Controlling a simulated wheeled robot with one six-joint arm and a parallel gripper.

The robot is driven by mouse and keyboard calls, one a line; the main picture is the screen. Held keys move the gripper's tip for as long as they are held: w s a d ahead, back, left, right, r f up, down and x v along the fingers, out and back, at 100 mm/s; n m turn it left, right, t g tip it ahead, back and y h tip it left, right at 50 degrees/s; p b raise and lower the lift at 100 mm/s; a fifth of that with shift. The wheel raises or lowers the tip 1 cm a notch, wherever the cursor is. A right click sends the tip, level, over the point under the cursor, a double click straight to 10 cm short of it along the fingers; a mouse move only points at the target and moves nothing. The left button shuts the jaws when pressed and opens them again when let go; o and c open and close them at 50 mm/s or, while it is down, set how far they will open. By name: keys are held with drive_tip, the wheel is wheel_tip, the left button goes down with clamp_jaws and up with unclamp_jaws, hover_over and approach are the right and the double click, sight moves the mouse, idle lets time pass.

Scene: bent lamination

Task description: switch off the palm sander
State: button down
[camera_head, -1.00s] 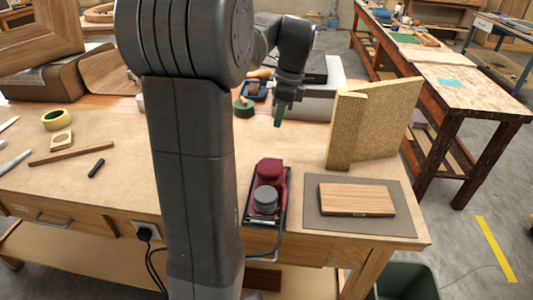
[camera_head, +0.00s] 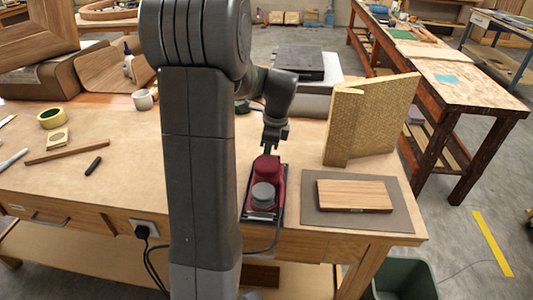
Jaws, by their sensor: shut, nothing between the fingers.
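The palm sander (camera_head: 264,183) is dark red with a grey round cap at its near end. It stands on the workbench, just right of my upright arm link, which may hide part of its left side. A dark cord runs from its near end down over the bench's front edge. My gripper (camera_head: 268,150) points down at the far end of the sander's red body. It is shut and holds nothing. Its tips are small here, and I cannot tell whether they touch the sander. I cannot make out the sander's switch.
A wooden board (camera_head: 354,195) lies on a grey mat (camera_head: 408,213) right of the sander. A tan angled block (camera_head: 372,120) stands behind it. A tape roll (camera_head: 53,118) and wooden strip (camera_head: 80,151) lie left. A power socket (camera_head: 145,228) is on the bench front. A bin (camera_head: 403,279) stands below.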

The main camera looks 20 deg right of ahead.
drive_tip(key=shift+a+f, duration=0.1)
drive_tip(key=shift+f, duration=0.45)
drive_tip(key=shift+w+a+f+h, duration=0.1)
drive_tip(key=shift+a+f+h, duration=0.15)
drive_tip(key=shift+h, duration=0.15)
drive_tip(key=shift+d, duration=0.15)
drive_tip(key=shift+d+r, duration=0.1)
drive_tip(key=shift+s+d+r+p, duration=0.15)
drive_tip(key=shift+s+d+p, duration=0.25)
drive_tip(key=shift+d, duration=0.2)
